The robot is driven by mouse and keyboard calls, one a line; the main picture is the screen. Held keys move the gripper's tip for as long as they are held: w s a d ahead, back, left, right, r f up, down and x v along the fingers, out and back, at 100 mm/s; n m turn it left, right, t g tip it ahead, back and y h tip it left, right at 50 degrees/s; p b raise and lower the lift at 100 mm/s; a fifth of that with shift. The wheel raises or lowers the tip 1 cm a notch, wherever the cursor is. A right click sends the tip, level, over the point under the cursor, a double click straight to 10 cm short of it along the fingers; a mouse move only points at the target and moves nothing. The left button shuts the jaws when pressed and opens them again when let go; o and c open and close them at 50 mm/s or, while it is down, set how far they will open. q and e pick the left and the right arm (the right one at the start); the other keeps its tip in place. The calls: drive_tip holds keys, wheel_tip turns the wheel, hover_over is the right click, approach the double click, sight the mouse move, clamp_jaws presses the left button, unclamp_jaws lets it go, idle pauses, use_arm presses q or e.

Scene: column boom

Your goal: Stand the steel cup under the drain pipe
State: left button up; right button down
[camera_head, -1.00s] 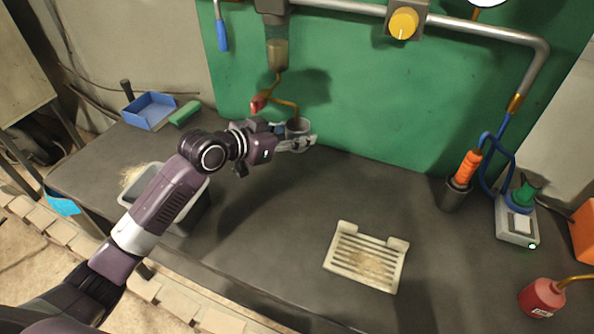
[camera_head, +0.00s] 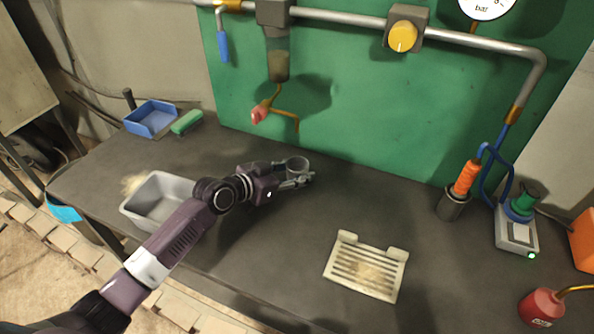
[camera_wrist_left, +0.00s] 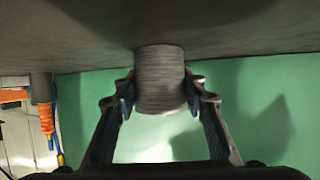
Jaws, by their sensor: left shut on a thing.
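The steel cup (camera_head: 297,164) is upright, its open rim facing up, in the fingers of my left gripper (camera_head: 293,179). The wrist view, which looks upside down, shows the ridged cup (camera_wrist_left: 160,75) between the two fingers of my left gripper (camera_wrist_left: 160,93). I cannot tell whether its base touches the bench. The drain pipe (camera_head: 286,114) is a thin brass tube with a red valve handle (camera_head: 259,115), below the filter bowl (camera_head: 278,66). Its open end points down. In the head view the cup is below and apart from that end, nearer the bench front. My right gripper is out of view.
A grey bin (camera_head: 160,200), a blue tray (camera_head: 151,118) and a green block (camera_head: 187,122) are on the left. A slotted plate (camera_head: 367,265) lies at front centre. An orange-handled tool (camera_head: 466,178) stands in a dark holder at right. The bench middle is mostly clear.

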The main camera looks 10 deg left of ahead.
use_arm(q)
drive_tip(key=o, duration=1.2)
drive_tip(key=shift+f, duration=0.1)
drive_tip(key=shift+c, duration=0.2)
drive_tip(key=shift+r, duration=0.2)
drive_tip(key=shift+s+a, duration=0.3)
drive_tip(key=b+v, duration=0.1)
drive_tip(key=v, duration=0.9)
drive_tip(key=shift+s+a, duration=0.1)
drive_tip(key=shift+s, duration=0.1)
drive_tip(key=shift+s+a+r, duration=0.2)
drive_tip(key=shift+s+r, duration=0.05)
drive_tip(key=shift+s, duration=0.05)
